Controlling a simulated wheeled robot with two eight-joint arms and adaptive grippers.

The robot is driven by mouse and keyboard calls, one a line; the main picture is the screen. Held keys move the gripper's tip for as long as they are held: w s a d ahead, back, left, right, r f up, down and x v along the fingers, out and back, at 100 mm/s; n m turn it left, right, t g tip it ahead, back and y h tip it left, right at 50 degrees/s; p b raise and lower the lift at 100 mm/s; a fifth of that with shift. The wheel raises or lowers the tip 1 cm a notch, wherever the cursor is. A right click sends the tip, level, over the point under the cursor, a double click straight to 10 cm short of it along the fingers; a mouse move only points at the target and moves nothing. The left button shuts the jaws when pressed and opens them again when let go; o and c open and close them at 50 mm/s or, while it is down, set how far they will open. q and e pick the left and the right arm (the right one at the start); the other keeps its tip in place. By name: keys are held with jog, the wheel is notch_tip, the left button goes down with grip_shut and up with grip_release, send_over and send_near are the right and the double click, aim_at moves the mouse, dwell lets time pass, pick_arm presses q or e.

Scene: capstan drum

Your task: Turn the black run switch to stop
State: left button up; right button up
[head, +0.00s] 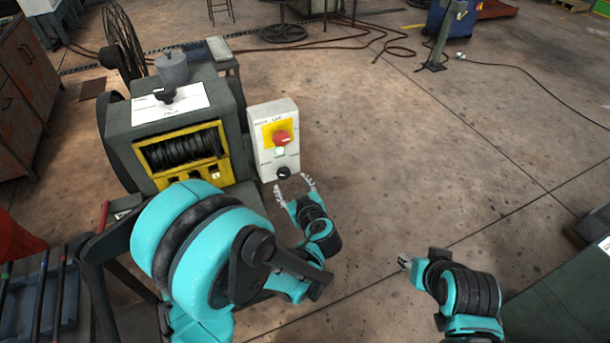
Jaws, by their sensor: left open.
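The black run switch (283,172) is a small round knob low on a white control box (263,130). Above it on the same box are a small pale green button (280,152) and a red emergency button (281,138) on a yellow plate. My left gripper (294,184) is open, its fingers spread just below and around the switch in the picture. Whether it touches the knob I cannot tell. The knob's pointing direction is too small to read. My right gripper (404,261) is low at the right, away from the box; its fingers are too small to judge.
The grey capstan machine (120,130) with a yellow-framed drum opening (183,153) stands directly left of the box. A grey bench (560,300) is at the lower right. A rack with rods (45,300) is at the lower left. The floor right of the box is clear.

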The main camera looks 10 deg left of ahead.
aim_at(285, 175)
pick_arm(q)
jog(key=b+x, duration=0.2)
jog(key=x, duration=0.5)
jog(key=shift+w+a, duration=0.1)
jog(key=shift+a, duration=0.05)
jog(key=c, duration=1.2)
